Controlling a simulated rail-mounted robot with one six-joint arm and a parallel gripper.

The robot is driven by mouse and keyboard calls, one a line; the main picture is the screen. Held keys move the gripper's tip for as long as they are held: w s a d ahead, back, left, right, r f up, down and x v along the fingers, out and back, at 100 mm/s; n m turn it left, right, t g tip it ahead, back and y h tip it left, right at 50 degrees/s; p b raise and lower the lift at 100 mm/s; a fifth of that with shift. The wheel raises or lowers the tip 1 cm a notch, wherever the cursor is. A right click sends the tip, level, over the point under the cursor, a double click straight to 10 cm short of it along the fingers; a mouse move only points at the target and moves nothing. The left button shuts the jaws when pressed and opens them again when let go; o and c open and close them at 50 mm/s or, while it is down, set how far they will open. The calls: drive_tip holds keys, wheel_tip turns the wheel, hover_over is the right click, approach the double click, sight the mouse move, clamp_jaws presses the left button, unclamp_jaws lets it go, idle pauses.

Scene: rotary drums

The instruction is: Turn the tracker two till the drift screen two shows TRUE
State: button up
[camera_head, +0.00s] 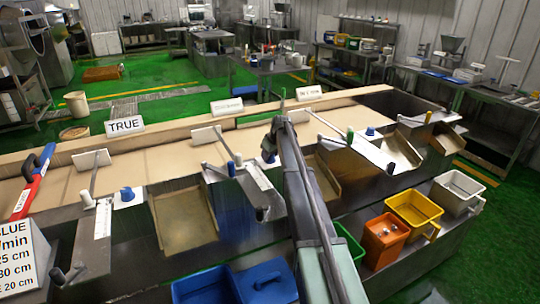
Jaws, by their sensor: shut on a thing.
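My arm reaches up from the bottom middle, over the front edge of the long belt bench. My gripper (272,140) is at its far end, small and dark, near a blue knob (268,158). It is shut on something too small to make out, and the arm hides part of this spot. A white sign (124,125) at the left reads TRUE. Smaller signs stand farther along the bench, in the middle (227,106) and to the right (308,93); I cannot read them. I cannot tell which is drift screen two, or which part is tracker two.
White plates on rods stand along the belt, at the left (91,158) and middle (206,134). Metal chutes (185,217) slope down the front. Blue bins (265,283), an orange bin (385,240), a yellow bin (414,208) and a white bin (457,192) stand below. A red-and-blue tool (36,180) lies left.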

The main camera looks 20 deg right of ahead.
drive_tip(key=shift+m, duration=0.4)
drive_tip(key=m+h, duration=0.2)
drive_tip(key=m, duration=0.3)
drive_tip(key=m+h, duration=0.1)
drive_tip(key=m, duration=0.2)
drive_tip(key=m+g+h, duration=0.1)
drive_tip(key=m, duration=0.2)
idle(0.6)
drive_tip(key=o, duration=0.9)
drive_tip(key=p+v, duration=1)
drive_tip(key=v, duration=0.1)
drive_tip(key=shift+a+f, duration=0.15)
drive_tip(key=shift+a, duration=0.05)
